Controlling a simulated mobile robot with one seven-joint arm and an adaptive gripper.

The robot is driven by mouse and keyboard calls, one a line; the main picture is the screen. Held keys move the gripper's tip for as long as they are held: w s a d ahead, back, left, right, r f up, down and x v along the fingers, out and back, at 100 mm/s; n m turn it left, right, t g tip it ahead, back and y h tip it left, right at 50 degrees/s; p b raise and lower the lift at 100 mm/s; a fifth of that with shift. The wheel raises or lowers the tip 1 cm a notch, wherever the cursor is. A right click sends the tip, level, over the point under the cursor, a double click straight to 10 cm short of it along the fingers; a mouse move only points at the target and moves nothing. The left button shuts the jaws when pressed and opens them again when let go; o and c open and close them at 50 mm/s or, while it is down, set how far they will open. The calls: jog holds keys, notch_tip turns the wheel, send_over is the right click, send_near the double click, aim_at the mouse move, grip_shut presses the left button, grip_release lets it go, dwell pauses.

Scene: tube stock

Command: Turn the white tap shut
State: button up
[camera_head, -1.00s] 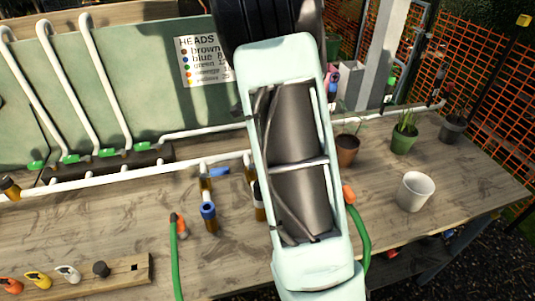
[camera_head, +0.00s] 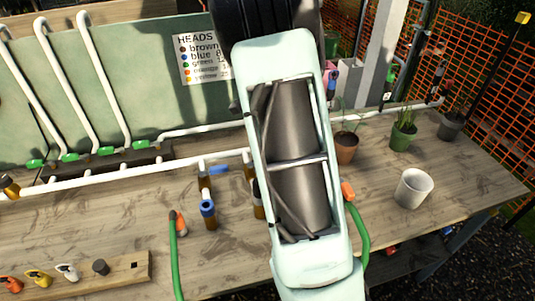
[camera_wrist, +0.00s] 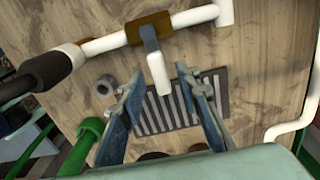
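In the wrist view a white tap lever (camera_wrist: 158,75) hangs from a blue-grey stem on an ochre valve body (camera_wrist: 135,28), which sits on a white pipe. The lever points down the picture, towards the gap between my fingers. My gripper (camera_wrist: 159,84) is open, with one blue finger on each side of the lever's lower end. I cannot tell whether either finger touches it. In the head view my arm hides the gripper, and I cannot make out the white tap there.
A slotted drain grate (camera_wrist: 165,108) lies below the lever. A green hose (camera_wrist: 88,135) and white pipe run close by. In the head view a blue-collared fitting (camera_head: 208,208), white pot (camera_head: 413,187) and plant pots stand on the bench (camera_head: 110,225).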

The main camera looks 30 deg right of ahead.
notch_tip(320, 180, up, 12)
dwell(0.4)
dwell(0.4)
